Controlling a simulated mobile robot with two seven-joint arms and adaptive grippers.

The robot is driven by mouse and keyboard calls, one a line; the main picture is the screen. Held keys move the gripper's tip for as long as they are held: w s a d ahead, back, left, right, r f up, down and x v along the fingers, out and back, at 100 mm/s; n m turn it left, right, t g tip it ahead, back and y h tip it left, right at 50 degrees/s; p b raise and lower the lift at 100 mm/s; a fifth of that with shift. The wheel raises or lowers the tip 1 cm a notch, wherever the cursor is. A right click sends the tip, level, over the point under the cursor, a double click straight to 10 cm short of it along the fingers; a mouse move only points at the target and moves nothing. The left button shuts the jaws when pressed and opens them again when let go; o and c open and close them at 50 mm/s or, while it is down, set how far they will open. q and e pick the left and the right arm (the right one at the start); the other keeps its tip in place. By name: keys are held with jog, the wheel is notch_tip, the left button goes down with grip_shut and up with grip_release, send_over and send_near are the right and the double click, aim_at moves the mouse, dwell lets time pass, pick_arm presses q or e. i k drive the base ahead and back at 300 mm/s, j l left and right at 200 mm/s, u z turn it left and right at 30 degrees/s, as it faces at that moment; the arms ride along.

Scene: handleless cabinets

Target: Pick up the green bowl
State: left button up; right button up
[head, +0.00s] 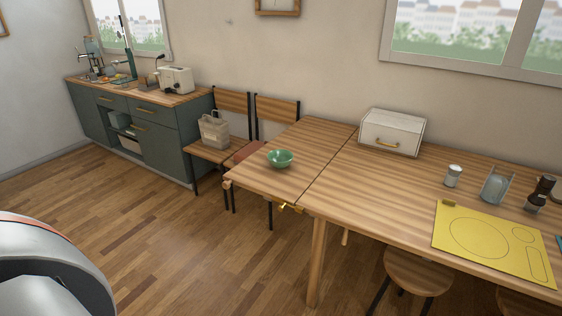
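The green bowl (280,159) stands upright near the left end of the wooden table (340,198). It looks empty, and nothing touches it apart from the tabletop. Neither of my grippers shows in the head view. A rounded white and dark part at the lower left looks like my own body.
Two chairs stand behind the table's left end, one holding a bag (214,130). A white box (392,132), a shaker (453,175) and a yellow mat (492,241) are further right. A stool (417,272) sits below. Floor (190,240) left of the table is clear.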

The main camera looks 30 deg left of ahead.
aim_at(279, 159)
jog(key=i+j+z, duration=0.2)
jog(key=j, duration=0.3)
jog(key=j+z, duration=0.15)
jog(key=j, duration=0.35)
jog(key=j+z, duration=0.2)
jog(key=j, duration=0.35)
jog(key=i, duration=0.05)
